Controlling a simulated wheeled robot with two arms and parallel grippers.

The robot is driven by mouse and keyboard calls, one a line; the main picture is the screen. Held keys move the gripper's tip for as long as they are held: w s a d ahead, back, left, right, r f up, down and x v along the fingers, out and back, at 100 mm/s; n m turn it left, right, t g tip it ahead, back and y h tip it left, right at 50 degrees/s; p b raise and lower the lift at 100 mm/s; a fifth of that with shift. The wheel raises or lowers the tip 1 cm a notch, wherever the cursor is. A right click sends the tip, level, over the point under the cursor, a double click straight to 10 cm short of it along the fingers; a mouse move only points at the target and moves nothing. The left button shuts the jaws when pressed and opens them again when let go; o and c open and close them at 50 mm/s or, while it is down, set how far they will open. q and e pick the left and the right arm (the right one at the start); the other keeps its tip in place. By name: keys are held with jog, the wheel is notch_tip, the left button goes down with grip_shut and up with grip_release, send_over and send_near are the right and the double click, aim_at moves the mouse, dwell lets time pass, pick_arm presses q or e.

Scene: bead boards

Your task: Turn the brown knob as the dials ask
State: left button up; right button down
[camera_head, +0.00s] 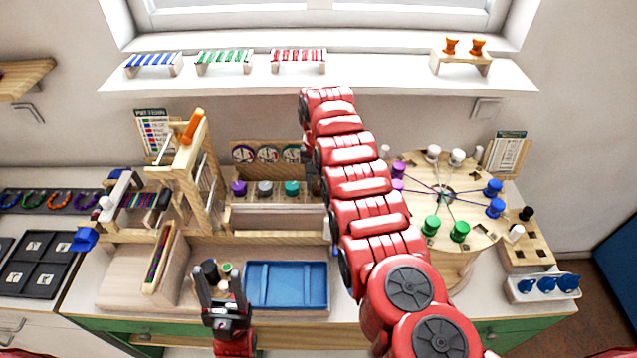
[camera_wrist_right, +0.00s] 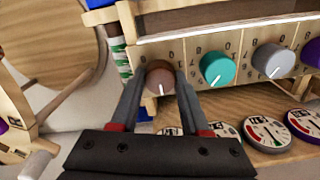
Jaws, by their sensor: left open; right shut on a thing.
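The brown knob (camera_wrist_right: 160,78) shows in the right wrist view at the end of a row of knobs on a wooden panel. My right gripper (camera_wrist_right: 160,85) has one finger on each side of the knob and is shut on it. In the head view my right arm covers most of the brown knob. The dials (camera_wrist_right: 267,133) sit on a wooden board, and they also show in the head view (camera_head: 267,154); one is partly hidden by my gripper.
Teal (camera_wrist_right: 217,67), grey (camera_wrist_right: 272,60) and purple (camera_head: 239,188) knobs share the panel. A blue tray (camera_head: 287,285) lies in front. A wooden loom (camera_head: 190,185) stands left, a round board with coloured spools (camera_head: 445,195) right.

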jog(key=shift+f+n+b, duration=0.2)
jog(key=shift+n+b, duration=0.3)
jog(key=shift+b, duration=0.1)
jog(key=n+b, duration=0.3)
jog(key=b, duration=0.1)
jog(key=shift+b, duration=0.3)
jog(key=shift+r+n+b, duration=0.15)
jog(key=shift+n+b, duration=1.05)
jog(key=shift+n, duration=0.2)
jog(key=shift+c, duration=1.9)
grip_release()
jog(key=shift+r, duration=0.2)
